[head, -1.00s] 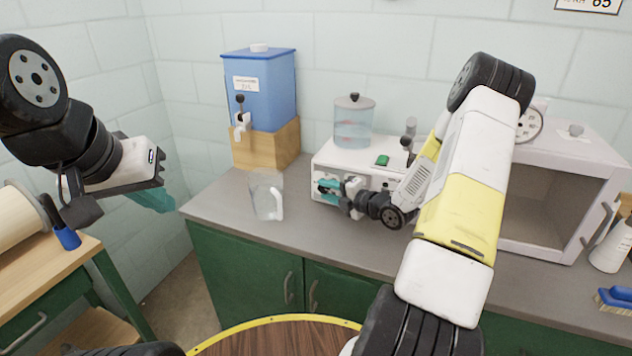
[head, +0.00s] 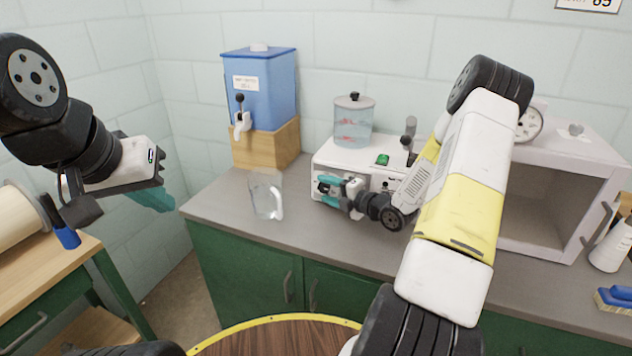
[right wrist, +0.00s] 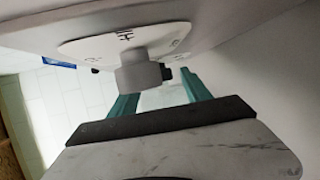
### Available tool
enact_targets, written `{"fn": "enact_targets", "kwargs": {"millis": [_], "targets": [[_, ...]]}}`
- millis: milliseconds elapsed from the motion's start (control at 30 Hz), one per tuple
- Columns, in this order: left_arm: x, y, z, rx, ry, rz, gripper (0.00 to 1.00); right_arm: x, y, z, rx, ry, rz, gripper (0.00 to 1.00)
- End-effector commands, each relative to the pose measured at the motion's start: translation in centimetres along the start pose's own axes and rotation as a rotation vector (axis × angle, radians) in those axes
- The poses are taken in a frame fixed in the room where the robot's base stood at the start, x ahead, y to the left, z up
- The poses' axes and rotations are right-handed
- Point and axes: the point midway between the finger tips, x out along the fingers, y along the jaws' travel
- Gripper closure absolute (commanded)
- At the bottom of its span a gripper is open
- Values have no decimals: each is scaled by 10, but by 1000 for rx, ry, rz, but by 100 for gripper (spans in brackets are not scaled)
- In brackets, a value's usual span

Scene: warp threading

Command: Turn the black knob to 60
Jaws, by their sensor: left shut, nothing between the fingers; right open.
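My right gripper (head: 327,191) is open at the left end of the white machine's (head: 322,158) front in the head view. In the right wrist view a grey-looking knob (right wrist: 139,73) stands out from a white dial plate (right wrist: 95,46) with dark marks. The right gripper's teal fingers (right wrist: 160,98) show close below and beside this knob; I cannot tell whether they touch it. A small black part (right wrist: 166,73) shows beside the knob. The dial numbers are too unclear to read, and the black knob cannot be picked out in the head view. My left gripper (head: 150,199) is shut and empty, away at the left.
A clear jug (head: 262,195) stands on the grey counter left of the machine. A blue dispenser (head: 262,88) sits on a wooden block behind it. A clear tank (head: 354,125) and green switch (head: 382,159) are on the machine. A white open-fronted box (head: 585,170) stands right.

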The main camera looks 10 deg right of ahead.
Motion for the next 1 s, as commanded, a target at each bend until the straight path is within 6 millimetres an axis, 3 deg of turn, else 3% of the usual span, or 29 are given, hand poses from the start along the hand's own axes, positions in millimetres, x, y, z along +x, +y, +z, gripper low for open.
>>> {"fn": "enact_targets", "kwargs": {"millis": [500, 1000], "targets": [[0, 0, 0, 0, 0, 0, 100, -70, 0, 1, 0, -2, -1, 44], [0, 0, 0, 0, 0, 0, 100, -78, 0, 0, 0, -1, -1, 44]]}}
